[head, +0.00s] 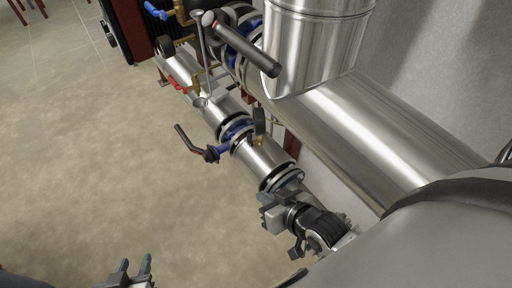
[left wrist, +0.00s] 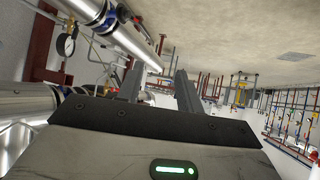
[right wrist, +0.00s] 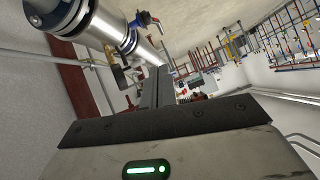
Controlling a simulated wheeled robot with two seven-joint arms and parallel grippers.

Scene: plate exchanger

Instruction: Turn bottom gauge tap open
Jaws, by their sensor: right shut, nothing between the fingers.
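In the head view a small dark round gauge (head: 259,121) with a brass fitting (head: 258,140) stands on the lower steel pipe (head: 262,157), beside a blue valve. I cannot tell how its tap is turned. My right gripper (head: 287,194) is near the near end of this pipe, apart from the gauge. In the right wrist view its fingers (right wrist: 157,80) are together and empty, with a dark gauge-like disc (right wrist: 119,75) beyond them. My left gripper (head: 134,268) is low over the floor, open and empty. A white-faced gauge (left wrist: 65,45) shows in the left wrist view.
A blue valve with a long dark lever (head: 190,140) sticks out left of the lower pipe. A red-handled tap (head: 178,86) lies farther back. A thick steel pipe (head: 350,120) runs along the right, by the wall. The floor (head: 90,150) on the left is clear.

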